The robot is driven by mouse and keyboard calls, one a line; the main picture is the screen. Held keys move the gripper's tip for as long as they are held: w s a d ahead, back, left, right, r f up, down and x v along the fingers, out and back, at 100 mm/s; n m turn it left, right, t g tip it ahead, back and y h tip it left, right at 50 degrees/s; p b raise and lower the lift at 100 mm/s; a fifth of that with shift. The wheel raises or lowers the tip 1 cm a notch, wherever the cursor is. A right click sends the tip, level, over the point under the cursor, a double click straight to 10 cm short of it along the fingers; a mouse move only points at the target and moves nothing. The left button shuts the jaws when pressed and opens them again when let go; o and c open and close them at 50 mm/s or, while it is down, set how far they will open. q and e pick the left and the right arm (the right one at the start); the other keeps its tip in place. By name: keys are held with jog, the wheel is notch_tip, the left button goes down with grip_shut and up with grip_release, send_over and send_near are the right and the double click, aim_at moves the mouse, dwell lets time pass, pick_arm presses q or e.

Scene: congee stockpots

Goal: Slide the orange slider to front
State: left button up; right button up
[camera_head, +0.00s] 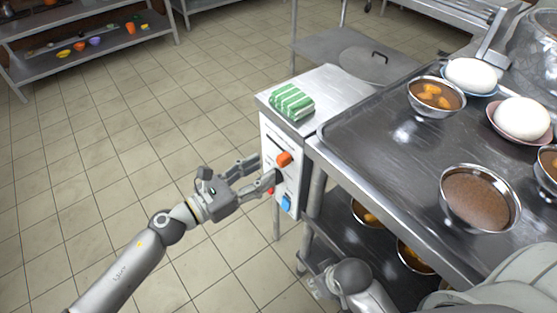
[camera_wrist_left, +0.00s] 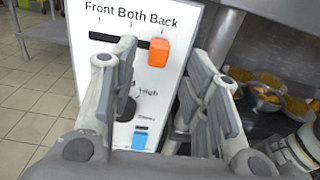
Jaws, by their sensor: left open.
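The orange slider (camera_head: 283,159) sticks out from the white control panel on the side of a metal unit. In the left wrist view the orange slider (camera_wrist_left: 158,53) sits at the right end of a dark horizontal slot, under the word Back; Front is at the left end and Both between. My left gripper (camera_head: 260,170) is open in front of the panel. In the wrist view its fingers lie on either side of the slider's column, with the slider showing between the tips; contact cannot be told. My right gripper (camera_head: 318,278) is low beside the cart, its fingers unclear.
Below the slot are a dark knob and a blue switch (camera_wrist_left: 140,139). A folded green striped cloth (camera_head: 292,102) lies on top of the unit. The metal cart (camera_head: 345,150) with bowls stands close at the right. Open tiled floor is to the left.

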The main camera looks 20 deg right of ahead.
aim_at(279, 161)
pick_arm(q)
jog(key=x, duration=0.6)
jog(key=shift+d, duration=0.1)
grip_shut()
